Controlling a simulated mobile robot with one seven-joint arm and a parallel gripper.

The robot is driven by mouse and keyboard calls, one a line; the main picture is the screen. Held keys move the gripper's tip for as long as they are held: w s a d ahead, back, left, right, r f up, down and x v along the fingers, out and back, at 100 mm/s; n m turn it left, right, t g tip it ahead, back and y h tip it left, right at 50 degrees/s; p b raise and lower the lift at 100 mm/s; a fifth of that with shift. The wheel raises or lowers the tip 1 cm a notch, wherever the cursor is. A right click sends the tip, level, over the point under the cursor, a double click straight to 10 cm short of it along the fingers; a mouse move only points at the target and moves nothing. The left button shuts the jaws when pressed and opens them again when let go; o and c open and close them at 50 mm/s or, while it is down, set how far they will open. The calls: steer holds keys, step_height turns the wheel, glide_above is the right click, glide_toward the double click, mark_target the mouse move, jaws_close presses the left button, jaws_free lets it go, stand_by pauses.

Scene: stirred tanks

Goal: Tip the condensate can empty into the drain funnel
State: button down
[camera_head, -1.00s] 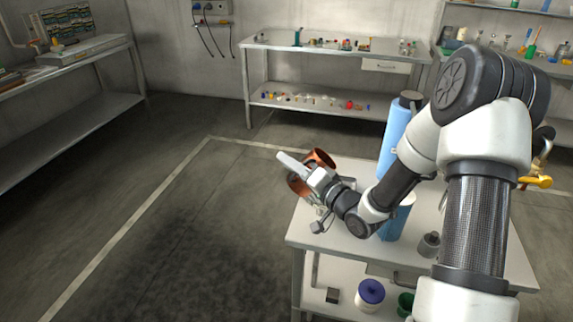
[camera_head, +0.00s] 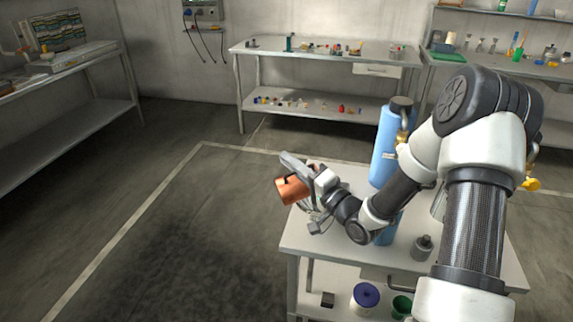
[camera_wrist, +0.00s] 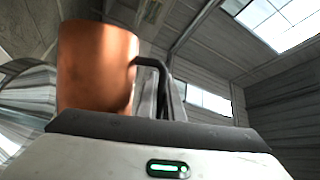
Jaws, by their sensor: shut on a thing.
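The condensate can is a copper-coloured cylinder (camera_head: 291,190) at the left end of the workbench in the head view, held up above its edge and tilted. In the wrist view the can (camera_wrist: 97,68) stands beyond the gripper, with a dark handle (camera_wrist: 158,72) on its right. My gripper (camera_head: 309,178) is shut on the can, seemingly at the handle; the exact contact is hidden. The can's mouth and contents do not show now. I cannot make out the drain funnel. A shiny ribbed metal surface (camera_wrist: 30,92) is left of the can in the wrist view; I cannot tell what it is.
The workbench (camera_head: 300,235) carries a tall blue cylinder (camera_head: 388,145) behind my arm and a small grey bottle (camera_head: 422,248). A blue-lidded tub (camera_head: 366,296) is on its lower shelf. Floor to the left is clear. A back table (camera_head: 300,50) stands at the wall.

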steer(key=shift+w+d+r+m+t+p, duration=0.15)
steer(key=shift+d+r+m+t, duration=0.2)
steer(key=shift+d+m, duration=0.3)
steer(key=shift+w+d+r+m+t+p, duration=0.1)
steer(key=shift+d+r+m+t, duration=0.25)
steer(key=shift+d+m, duration=0.25)
steer(key=shift+w+d+r+m+t+p, duration=0.15)
steer(key=shift+d+r+m+t, duration=0.3)
steer(key=shift+m, duration=0.3)
steer(key=shift+w+d+r+m+t+h, duration=0.2)
steer(key=shift+d+m+t, duration=0.1)
steer(key=shift+d+m, duration=0.45)
steer(key=shift+w+d+r+m+t+h, duration=0.1)
steer(key=shift+d+r+m+t+h, duration=0.2)
steer(key=shift+d+m, duration=0.45)
steer(key=shift+w+d+r+m+t+h, duration=0.15)
steer(key=shift+d+m+t, duration=0.3)
steer(key=shift+m, duration=0.45)
steer(key=shift+d, duration=0.15)
steer(key=shift+d, duration=0.1)
